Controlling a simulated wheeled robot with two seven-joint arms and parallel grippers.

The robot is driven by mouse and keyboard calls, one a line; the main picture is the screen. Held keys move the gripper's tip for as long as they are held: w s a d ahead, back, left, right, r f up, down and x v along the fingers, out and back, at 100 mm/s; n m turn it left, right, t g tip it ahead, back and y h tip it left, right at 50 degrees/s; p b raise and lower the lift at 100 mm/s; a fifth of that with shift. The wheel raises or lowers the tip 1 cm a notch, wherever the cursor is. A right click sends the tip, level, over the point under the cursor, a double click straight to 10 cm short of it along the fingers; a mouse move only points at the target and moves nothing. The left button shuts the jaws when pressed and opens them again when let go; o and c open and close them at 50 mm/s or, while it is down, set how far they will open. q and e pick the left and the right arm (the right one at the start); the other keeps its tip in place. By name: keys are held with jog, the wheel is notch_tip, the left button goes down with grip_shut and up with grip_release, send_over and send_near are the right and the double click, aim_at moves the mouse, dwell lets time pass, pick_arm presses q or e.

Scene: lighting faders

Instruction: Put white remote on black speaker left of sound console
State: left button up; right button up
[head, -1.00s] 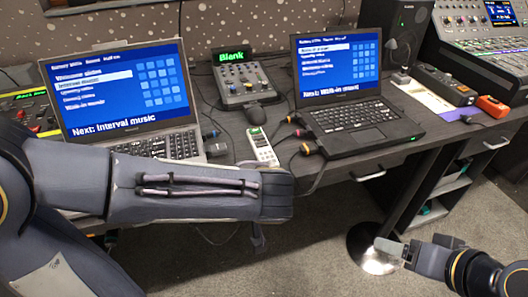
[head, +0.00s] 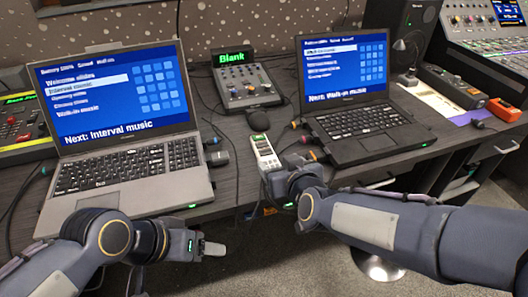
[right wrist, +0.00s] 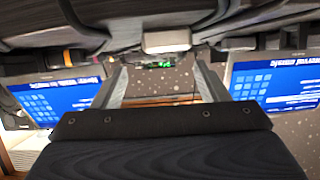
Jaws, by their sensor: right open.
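The white remote (head: 265,151) lies on the desk between the two laptops, its near end close to the desk's front edge. My right gripper (head: 273,178) is open at the remote's near end. In the right wrist view, the remote's pale end (right wrist: 167,41) shows beyond and between the two spread fingers (right wrist: 160,85); I cannot tell whether they touch it. My left gripper (head: 208,248) is in front of the left laptop, apart from everything; its jaw opening is unclear. The black speaker (head: 408,32) stands at the back right, left of the sound console (head: 482,22).
The left laptop (head: 120,125) and right laptop (head: 350,95) flank the remote. A small mixer with a green "Blank" display (head: 245,80) and a dark mouse (head: 258,120) lie behind it. Cables and plugs lie close on both sides. An orange box (head: 503,109) sits at the right edge.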

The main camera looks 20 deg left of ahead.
aim_at(266, 152)
jog(key=shift+w+a+f, duration=0.15)
jog(key=shift+w+a, duration=0.05)
jog(key=shift+a, duration=0.25)
jog(key=b+x, duration=0.1)
jog(key=x, duration=0.2)
jog(key=b+x, duration=0.1)
jog(key=x, duration=0.3)
jog(key=shift+w+a, duration=0.1)
jog(key=shift+a, duration=0.25)
jog(key=shift+r, duration=0.2)
jog(key=c, duration=1.2)
